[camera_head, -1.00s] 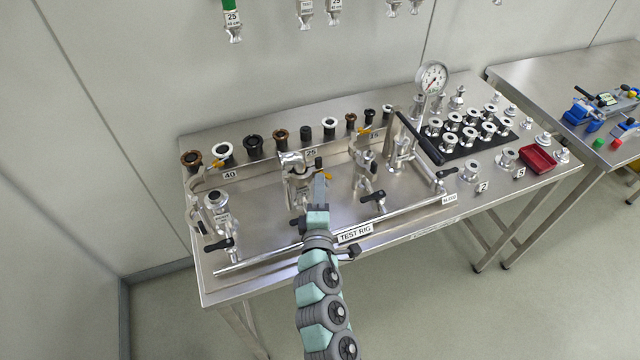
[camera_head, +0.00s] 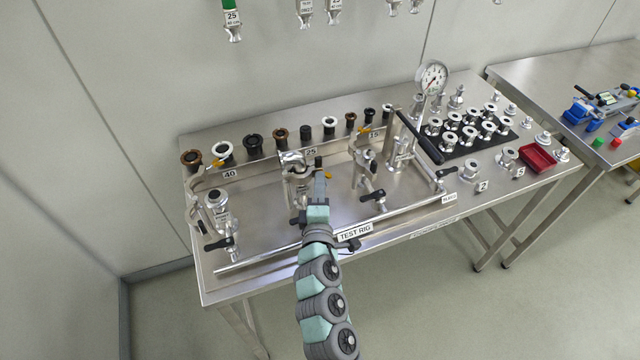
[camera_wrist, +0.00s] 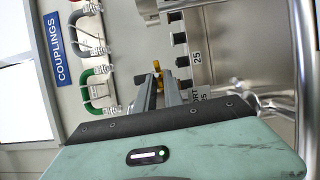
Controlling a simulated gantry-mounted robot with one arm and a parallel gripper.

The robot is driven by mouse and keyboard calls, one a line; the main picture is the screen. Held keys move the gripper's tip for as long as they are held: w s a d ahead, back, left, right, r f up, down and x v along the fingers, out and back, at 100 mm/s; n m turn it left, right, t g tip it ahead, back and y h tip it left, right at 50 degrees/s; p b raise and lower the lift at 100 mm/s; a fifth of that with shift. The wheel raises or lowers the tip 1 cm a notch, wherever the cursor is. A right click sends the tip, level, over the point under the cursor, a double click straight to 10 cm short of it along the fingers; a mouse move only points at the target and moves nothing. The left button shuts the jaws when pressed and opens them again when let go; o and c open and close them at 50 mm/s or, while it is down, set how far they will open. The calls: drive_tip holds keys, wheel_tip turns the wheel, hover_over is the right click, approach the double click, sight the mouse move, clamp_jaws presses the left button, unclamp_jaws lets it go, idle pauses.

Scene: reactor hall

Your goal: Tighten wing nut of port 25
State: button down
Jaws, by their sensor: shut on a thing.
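Port 25 (camera_head: 297,170) is the middle port on the test rig, with a metal clamp around its top. A small yellow wing nut (camera_head: 327,175) shows at the clamp's right side, by my fingertips. My gripper (camera_head: 320,185) reaches up to it from the front. In the wrist view, my gripper (camera_wrist: 157,82) has its two long fingers close together, shut on the yellow wing nut (camera_wrist: 157,66) at their tips. The fingers hide part of the nut, and its thread cannot be seen.
Port 40 with its open clamp (camera_head: 207,185) stands left, and port 15 (camera_head: 364,157) stands right. Black-handled valves (camera_head: 373,195) line the front. A row of dark and white fittings (camera_head: 253,143) stands behind. A long black lever (camera_head: 420,138) and pressure gauge (camera_head: 432,77) are at right.

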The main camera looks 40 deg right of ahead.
drive_tip(key=shift+r+p, duration=0.15)
drive_tip(key=shift+p, duration=0.2)
drive_tip(key=m+p, duration=0.1)
drive_tip(key=m+y+p, duration=0.1)
drive_tip(key=m+p, duration=0.1)
drive_tip(key=m+g+p, duration=0.1)
drive_tip(key=p, duration=0.1)
drive_tip(key=shift+r+m+y, duration=0.35)
drive_tip(key=shift+m+y, duration=0.05)
drive_tip(key=shift+f+p, duration=0.1)
drive_tip(key=shift+p, duration=0.2)
drive_tip(key=c, duration=1.5)
unclamp_jaws()
drive_tip(key=shift+s, duration=0.15)
